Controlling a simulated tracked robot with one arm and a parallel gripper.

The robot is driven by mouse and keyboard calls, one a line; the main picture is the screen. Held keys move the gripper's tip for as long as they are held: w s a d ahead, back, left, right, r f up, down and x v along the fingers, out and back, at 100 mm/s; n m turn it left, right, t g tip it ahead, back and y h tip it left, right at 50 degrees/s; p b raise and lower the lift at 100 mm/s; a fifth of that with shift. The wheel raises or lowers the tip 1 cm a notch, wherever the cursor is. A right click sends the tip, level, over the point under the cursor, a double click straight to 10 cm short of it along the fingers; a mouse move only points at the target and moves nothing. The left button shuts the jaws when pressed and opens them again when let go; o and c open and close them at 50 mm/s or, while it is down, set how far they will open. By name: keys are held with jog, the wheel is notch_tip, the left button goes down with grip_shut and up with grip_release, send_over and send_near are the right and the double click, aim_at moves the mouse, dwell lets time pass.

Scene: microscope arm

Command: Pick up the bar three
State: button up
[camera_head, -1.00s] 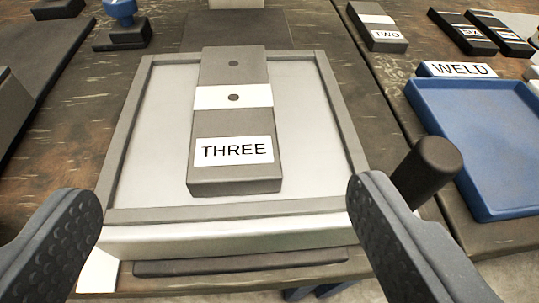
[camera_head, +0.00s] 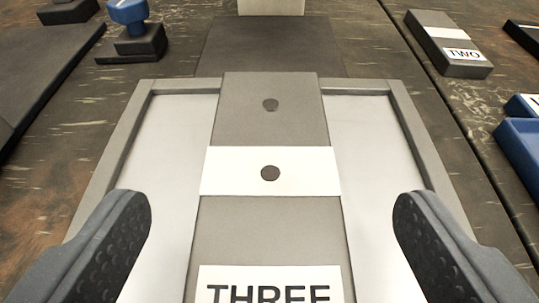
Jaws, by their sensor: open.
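The bar three (camera_head: 268,228) is a flat grey bar with a white band across it, two dark round spots and a white label reading THREE, cut off by the bottom edge. It lies lengthwise in a shallow light-grey tray (camera_head: 165,150) with a raised rim. My gripper (camera_head: 272,205) is open, with one dark padded finger on each side of the bar. There are gaps between the fingers and the bar, and nothing is held. The bar's near end is out of view.
A bar labelled TWO (camera_head: 466,67) lies at the upper right. Part of a blue tray (camera_head: 522,145) shows at the right edge. A blue-topped stamp-like object (camera_head: 130,30) stands at the upper left. A dark flat plate (camera_head: 270,45) lies behind the tray.

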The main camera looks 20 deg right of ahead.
aim_at(268, 179)
jog(key=x, duration=0.1)
jog(key=b+x, duration=0.1)
jog(key=x, duration=0.1)
jog(key=shift+w+f, duration=0.15)
jog(key=shift+f, duration=0.25)
jog(key=shift+w, duration=0.3)
grip_shut()
